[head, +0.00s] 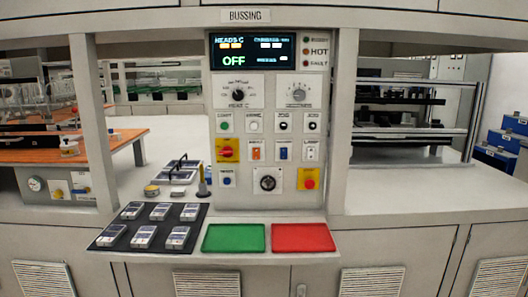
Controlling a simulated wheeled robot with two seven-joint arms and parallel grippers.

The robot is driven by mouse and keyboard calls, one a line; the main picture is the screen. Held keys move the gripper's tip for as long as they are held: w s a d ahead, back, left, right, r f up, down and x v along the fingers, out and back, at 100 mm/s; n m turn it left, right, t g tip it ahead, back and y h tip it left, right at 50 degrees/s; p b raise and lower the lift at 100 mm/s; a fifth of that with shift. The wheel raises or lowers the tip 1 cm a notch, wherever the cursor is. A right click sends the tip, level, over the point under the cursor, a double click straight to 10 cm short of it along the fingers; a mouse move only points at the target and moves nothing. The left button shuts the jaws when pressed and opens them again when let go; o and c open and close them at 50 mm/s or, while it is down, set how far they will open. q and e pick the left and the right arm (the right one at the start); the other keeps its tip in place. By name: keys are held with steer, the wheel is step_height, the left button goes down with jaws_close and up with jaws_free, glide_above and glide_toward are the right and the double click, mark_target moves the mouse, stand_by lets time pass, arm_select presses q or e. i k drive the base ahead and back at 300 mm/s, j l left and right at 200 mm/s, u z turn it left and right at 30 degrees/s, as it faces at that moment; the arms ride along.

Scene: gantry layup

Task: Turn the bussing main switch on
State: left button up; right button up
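The bussing panel (205,82) stands upright in the middle of the head view, under a sign (246,15) reading BUSSING. A red rotary switch on a yellow plate (227,150) sits on the panel's left side, below the row of small buttons; it looks like the main switch, but its label and exact handle angle are too small to read. The panel's display (252,51) shows OFF in green. Neither of my grippers is in view.
A red button on yellow (309,179) sits lower right, near a round black-centred switch (267,183). Green (234,238) and red (300,238) mats lie on the ledge. A black tray (123,234) with several modules lies left. Posts flank the panel; space before it looks clear.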

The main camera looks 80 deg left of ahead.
mark_target(227, 151)
steer(key=u, duration=3)
